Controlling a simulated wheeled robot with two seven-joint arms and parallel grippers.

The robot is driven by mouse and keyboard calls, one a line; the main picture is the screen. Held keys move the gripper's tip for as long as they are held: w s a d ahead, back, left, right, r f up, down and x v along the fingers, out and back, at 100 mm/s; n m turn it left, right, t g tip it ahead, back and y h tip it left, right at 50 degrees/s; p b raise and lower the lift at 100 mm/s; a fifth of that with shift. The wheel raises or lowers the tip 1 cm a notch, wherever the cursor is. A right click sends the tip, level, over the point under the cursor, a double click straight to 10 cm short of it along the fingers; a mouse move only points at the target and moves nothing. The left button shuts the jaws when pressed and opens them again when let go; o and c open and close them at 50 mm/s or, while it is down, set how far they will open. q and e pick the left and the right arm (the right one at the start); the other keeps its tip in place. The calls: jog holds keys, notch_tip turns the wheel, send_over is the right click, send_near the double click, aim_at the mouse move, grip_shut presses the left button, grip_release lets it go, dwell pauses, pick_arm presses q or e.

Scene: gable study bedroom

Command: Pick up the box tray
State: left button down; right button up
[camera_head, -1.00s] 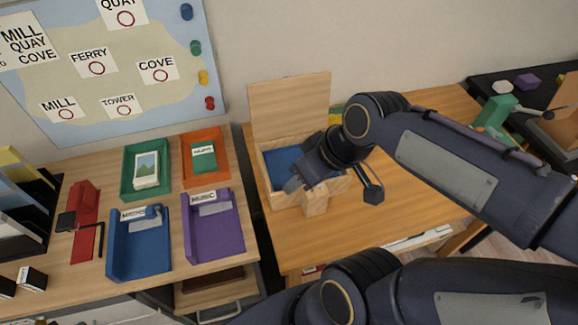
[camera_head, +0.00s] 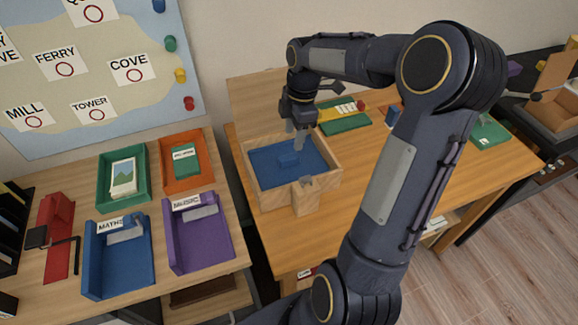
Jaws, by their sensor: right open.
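The box tray (camera_head: 268,172) is a blue insert with a small raised blue block, lying inside an open wooden box (camera_head: 328,182). The box stands at the left end of the right-hand desk with its lid raised at the back. My right gripper (camera_head: 298,140) points down over the back right part of the tray. Its jaws are open and hold nothing. Its fingers are close to the raised block, but I cannot tell whether they touch it. My left gripper is out of view.
The left desk holds a green tray (camera_head: 107,187), an orange tray (camera_head: 171,181), a blue tray (camera_head: 132,271) and a purple tray (camera_head: 211,245). Desk right of the box is partly hidden by my arm.

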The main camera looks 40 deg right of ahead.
aim_at(289, 157)
jog(key=f, duration=0.5)
jog(key=a+f, duration=0.1)
jog(key=f, duration=0.2)
jog(key=shift+w, duration=0.3)
jog(key=shift+r, duration=0.1)
grip_shut()
